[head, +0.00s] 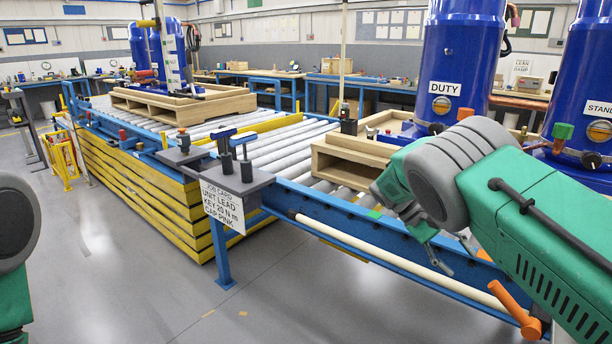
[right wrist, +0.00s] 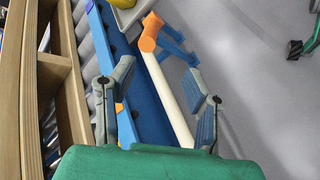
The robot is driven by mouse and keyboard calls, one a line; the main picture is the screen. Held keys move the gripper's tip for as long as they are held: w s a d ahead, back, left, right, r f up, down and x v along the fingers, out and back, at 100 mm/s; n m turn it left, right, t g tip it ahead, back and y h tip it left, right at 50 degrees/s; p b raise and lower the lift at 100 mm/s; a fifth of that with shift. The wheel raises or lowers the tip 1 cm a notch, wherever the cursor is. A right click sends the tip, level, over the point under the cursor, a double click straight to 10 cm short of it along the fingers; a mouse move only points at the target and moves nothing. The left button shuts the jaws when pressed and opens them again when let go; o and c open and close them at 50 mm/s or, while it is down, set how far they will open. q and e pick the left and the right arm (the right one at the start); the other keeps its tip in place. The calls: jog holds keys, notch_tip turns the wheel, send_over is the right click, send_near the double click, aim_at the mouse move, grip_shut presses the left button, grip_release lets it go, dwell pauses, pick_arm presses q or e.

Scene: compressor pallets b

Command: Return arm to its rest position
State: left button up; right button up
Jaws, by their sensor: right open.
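My right arm comes in from the right in the head view, and its gripper (head: 447,257) hangs over the blue rail of the roller conveyor, partly hidden by the arm. In the right wrist view the two grey fingers (right wrist: 160,100) are wide apart, with nothing held. A white bar with an orange end (right wrist: 168,95) shows between and beyond the fingers, apart from them. Of my left arm, only a grey and green part (head: 15,235) shows at the left edge; its gripper is out of the picture.
The roller conveyor's blue rail (head: 345,222) runs below my right arm. A wooden pallet (head: 350,158) bears a blue tank marked DUTY (head: 462,60). A grey stand with a job card (head: 222,207) is left of the gripper. The grey floor (head: 300,310) in front is clear.

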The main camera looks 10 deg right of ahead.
jog(key=s+a+f+n+t+y, duration=0.1)
jog(key=s+f+t+y, duration=0.1)
jog(key=s+f, duration=0.7)
jog(key=s+a+f+n+t+y, duration=0.15)
jog(key=s+f, duration=0.35)
jog(key=f, duration=0.8)
jog(key=s+a+f+t+y, duration=0.1)
jog(key=s+a+f, duration=0.15)
jog(key=s, duration=0.25)
jog(key=s+a+f+t+y, duration=0.1)
jog(key=s+a+y, duration=0.15)
jog(key=s, duration=0.25)
jog(key=s+a+r+t, duration=0.3)
jog(key=s+a, duration=0.3)
jog(key=s, duration=0.3)
jog(key=shift+a+r+n+y, duration=0.25)
jog(key=shift+r+n+y, duration=0.1)
jog(key=shift+n, duration=0.1)
jog(key=shift+d, duration=0.1)
jog(key=shift+c, duration=0.8)
jog(key=shift+s, duration=0.1)
jog(key=shift+c, duration=0.3)
